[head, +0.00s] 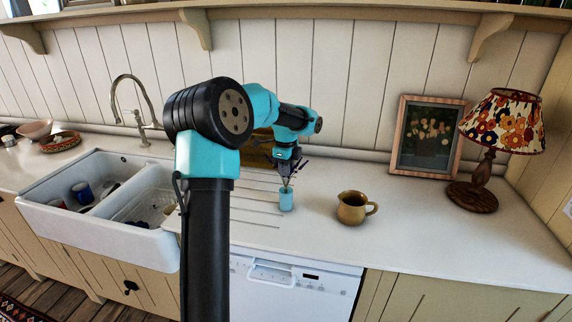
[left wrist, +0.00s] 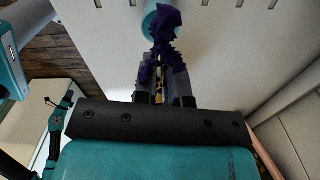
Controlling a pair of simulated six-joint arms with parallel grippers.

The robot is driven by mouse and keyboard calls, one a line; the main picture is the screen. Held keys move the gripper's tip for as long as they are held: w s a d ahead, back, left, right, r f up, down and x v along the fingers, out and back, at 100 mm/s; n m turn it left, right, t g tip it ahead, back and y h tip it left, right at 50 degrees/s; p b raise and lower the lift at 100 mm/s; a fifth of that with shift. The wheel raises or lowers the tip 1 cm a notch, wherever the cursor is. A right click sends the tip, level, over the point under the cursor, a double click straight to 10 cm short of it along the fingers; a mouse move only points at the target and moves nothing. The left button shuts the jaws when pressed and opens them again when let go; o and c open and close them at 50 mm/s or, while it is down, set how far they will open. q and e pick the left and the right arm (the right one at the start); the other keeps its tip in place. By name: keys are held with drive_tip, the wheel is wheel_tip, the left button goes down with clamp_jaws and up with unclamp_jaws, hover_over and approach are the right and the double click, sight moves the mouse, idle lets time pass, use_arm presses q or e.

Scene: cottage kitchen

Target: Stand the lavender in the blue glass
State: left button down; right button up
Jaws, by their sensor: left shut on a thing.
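The small light-blue glass (head: 287,201) stands upright on the white counter, and its rim shows at the top of the left wrist view (left wrist: 152,22). My left gripper (head: 286,176) is right above the glass, pointing down, shut on the lavender. The lavender's dark purple blossoms (left wrist: 165,45) show in the left wrist view, partly in front of the glass. In the head view a thin piece of stem shows between the gripper and the glass rim. I cannot tell whether the stem's end is inside the glass. My right gripper is not in view.
A brown mug (head: 351,208) stands right of the glass. A picture frame (head: 427,137) and a lamp (head: 484,170) stand farther right. The white double sink (head: 100,228) lies to the left. A wooden board (head: 258,150) is partly hidden behind my arm. The counter's front right is clear.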

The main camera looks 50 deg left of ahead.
use_arm(q)
drive_tip(key=shift+f, duration=1.8)
drive_tip(key=c, duration=1.1)
unclamp_jaws()
wheel_tip(320, 180, up, 17)
drive_tip(key=shift+r, duration=0.2)
